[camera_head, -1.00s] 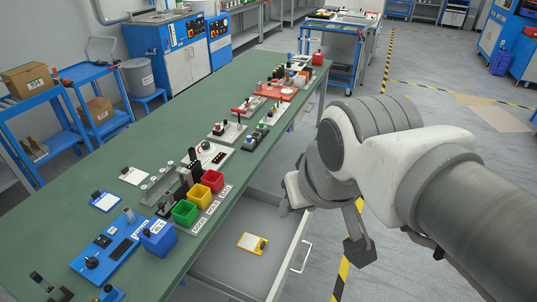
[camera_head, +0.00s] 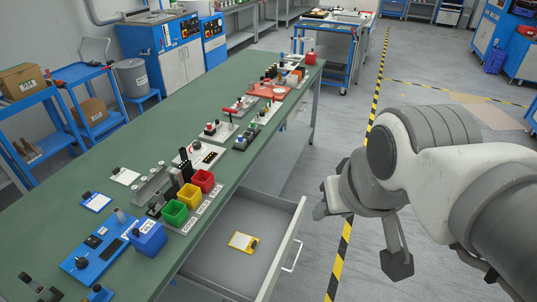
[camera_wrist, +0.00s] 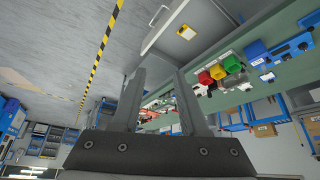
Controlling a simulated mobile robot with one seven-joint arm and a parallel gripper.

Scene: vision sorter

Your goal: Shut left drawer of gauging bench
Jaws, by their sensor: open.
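The open drawer (camera_head: 284,268) sticks out from the long green-topped bench (camera_head: 120,160). It is grey, with a white front and a bar handle (camera_head: 291,257) on its outer face. A yellow tag-like item (camera_head: 243,241) lies inside it. In the wrist view the drawer (camera_wrist: 168,22) is at the top, with its handle (camera_wrist: 158,15) at its left end. My gripper (camera_wrist: 160,72) is open and empty, with its two fingers apart and pointing toward the bench side.
Red, yellow and green bins (camera_head: 189,194) and a blue box (camera_head: 148,239) stand on the bench near the drawer. A blue cart (camera_head: 340,68) stands beyond the bench's far end. The floor right of the drawer is clear, with yellow-black tape (camera_head: 343,250).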

